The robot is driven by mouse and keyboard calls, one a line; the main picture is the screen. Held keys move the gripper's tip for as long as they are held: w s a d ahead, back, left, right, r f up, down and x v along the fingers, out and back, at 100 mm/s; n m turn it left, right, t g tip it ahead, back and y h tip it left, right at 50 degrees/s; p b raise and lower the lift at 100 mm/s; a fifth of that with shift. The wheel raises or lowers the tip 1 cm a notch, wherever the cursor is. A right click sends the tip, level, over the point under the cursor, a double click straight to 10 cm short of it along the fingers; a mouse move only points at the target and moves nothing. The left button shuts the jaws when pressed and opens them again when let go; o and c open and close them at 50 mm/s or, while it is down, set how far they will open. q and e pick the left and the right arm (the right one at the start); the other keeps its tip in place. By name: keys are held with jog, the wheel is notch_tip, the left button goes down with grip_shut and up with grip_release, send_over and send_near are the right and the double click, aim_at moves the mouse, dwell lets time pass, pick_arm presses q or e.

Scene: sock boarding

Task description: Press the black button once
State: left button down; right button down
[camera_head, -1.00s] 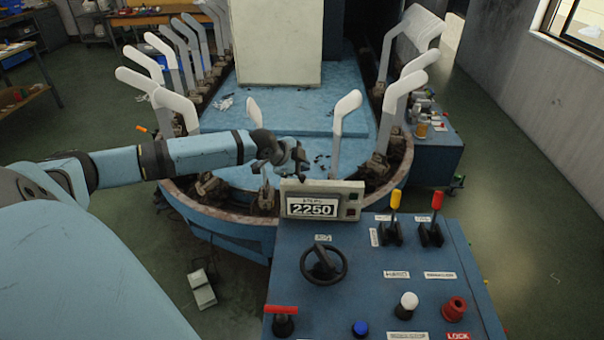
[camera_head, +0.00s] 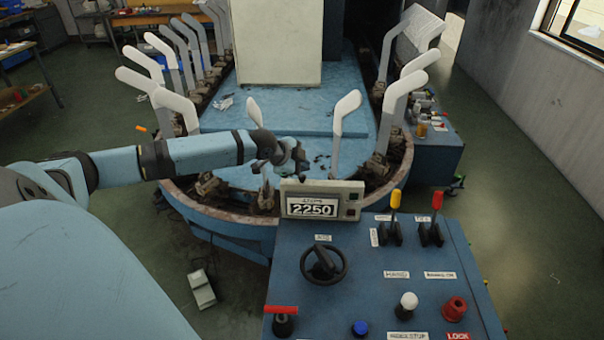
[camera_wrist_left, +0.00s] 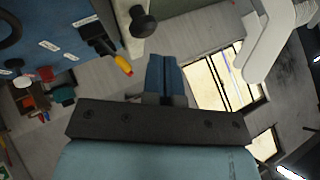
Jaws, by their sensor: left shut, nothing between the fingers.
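A round black button (camera_wrist_left: 143,22) stands out from a pale box at the top of the left wrist view. This box looks like the display box (camera_head: 334,187) reading 2250 at the back of the control panel in the head view. I cannot make out the round button there; small dark squares show on the box's right front. My left gripper (camera_head: 298,158) is above and behind the box, near its left end. In the left wrist view my left gripper (camera_wrist_left: 165,75) is shut and empty, apart from the button. My right gripper is not in view.
The blue control panel (camera_head: 364,275) carries a black handwheel (camera_head: 323,263), yellow lever (camera_head: 395,207), red lever (camera_head: 436,212), white knob (camera_head: 407,302), red button (camera_head: 454,308) and blue button (camera_head: 360,328). White sock forms (camera_head: 347,115) ring the machine beside my gripper.

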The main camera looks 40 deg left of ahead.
aim_at(302, 177)
pick_arm(q)
jog(key=shift+f, duration=0.15)
jog(key=shift+f, duration=0.25)
jog(key=shift+f, duration=0.7)
dwell(1.1)
jog(key=shift+r, duration=0.15)
jog(key=shift+r+p, duration=0.9)
jog(key=shift+p, duration=0.2)
notch_tip(302, 177, up, 5)
jog(key=p, duration=0.5)
jog(key=shift+r, duration=0.1)
